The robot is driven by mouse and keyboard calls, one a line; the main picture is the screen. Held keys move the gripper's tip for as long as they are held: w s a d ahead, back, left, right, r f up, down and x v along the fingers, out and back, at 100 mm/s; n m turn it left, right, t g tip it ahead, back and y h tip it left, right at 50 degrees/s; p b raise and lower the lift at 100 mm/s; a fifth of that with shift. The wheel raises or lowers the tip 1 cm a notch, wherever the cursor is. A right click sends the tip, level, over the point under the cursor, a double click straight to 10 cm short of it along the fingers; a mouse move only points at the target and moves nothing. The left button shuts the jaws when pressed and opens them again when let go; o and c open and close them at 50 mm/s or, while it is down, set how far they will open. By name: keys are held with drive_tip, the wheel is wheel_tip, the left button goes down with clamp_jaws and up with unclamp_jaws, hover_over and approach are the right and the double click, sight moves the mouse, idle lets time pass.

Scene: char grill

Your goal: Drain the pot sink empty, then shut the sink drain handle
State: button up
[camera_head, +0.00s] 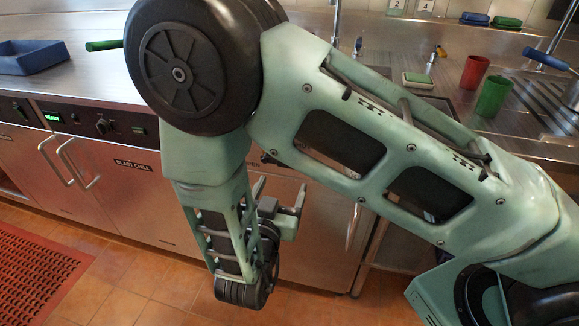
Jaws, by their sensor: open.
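My gripper (279,190) hangs low in front of the steel counter's front, its two fingers apart with nothing seen between them. My arm crosses the middle of the view and covers most of the pot sink. Only part of what seems to be the sink's edge shows at the right of the arm, near the sponge. The water inside cannot be seen. A tall tap pipe (336,22) rises behind the arm. I cannot make out the sink drain handle; a small dark part on the counter front beside my arm is too hidden to name.
A blue tray (33,57) and a green handle (104,45) lie on the left counter. A sponge (418,80), a red cup (475,72) and a green cup (493,97) stand right. Door handles (68,160) jut from the blast chill cabinet. A red mat (35,275) lies on the tiled floor.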

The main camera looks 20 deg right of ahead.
sight(290, 166)
drive_tip(key=x, duration=0.7)
drive_tip(key=shift+w+d, duration=0.15)
drive_tip(key=shift+w, duration=0.1)
drive_tip(key=shift+c, duration=0.3)
drive_tip(key=c, duration=1)
drive_tip(key=shift+c, duration=0.2)
